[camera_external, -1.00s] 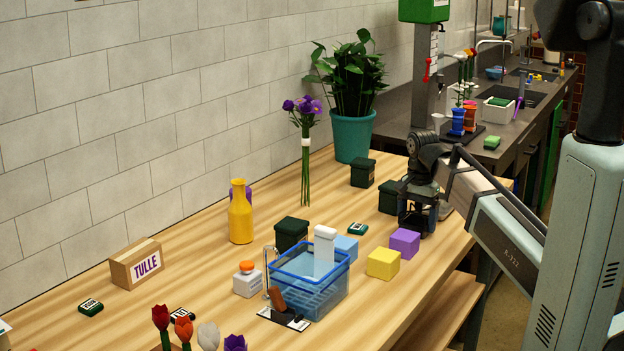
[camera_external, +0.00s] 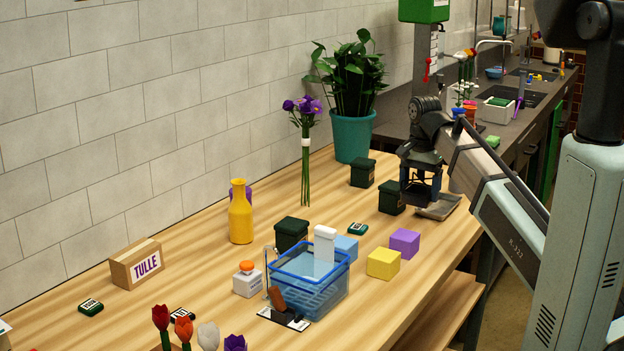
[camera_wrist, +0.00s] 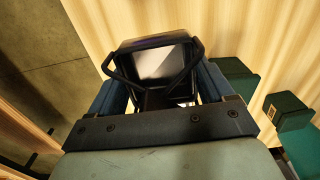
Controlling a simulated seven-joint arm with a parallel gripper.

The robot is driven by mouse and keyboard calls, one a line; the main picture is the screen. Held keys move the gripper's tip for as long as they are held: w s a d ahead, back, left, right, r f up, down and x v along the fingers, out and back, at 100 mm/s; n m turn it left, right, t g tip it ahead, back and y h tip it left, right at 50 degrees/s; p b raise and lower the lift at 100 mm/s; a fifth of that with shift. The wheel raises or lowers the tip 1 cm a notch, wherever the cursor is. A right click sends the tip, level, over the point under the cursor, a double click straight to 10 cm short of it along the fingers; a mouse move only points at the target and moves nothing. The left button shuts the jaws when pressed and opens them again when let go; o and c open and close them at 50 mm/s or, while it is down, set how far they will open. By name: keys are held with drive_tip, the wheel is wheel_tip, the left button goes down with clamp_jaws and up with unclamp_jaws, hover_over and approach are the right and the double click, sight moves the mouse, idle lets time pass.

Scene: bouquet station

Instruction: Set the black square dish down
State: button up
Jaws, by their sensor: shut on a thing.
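The black square dish (camera_external: 440,208) is at the right edge of the wooden table in the external view, looking dark grey in the light. In the wrist view the dish (camera_wrist: 165,62) lies straight ahead, its inside shining pale. My gripper (camera_external: 422,199) points down at the dish's near left side and is shut on it. The wrist view shows my gripper (camera_wrist: 152,93) at the near side of the dish; the exact grip is partly hidden. I cannot tell whether the dish touches the table or hangs just above it.
Dark green boxes (camera_external: 391,197) (camera_external: 362,173) stand left of my gripper. A purple block (camera_external: 404,242), a yellow block (camera_external: 383,263) and a blue basket (camera_external: 312,287) stand nearer the camera. A teal plant pot (camera_external: 352,139) stands behind. The table's right edge is close by.

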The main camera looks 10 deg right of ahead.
drive_tip(key=shift+r, duration=0.7)
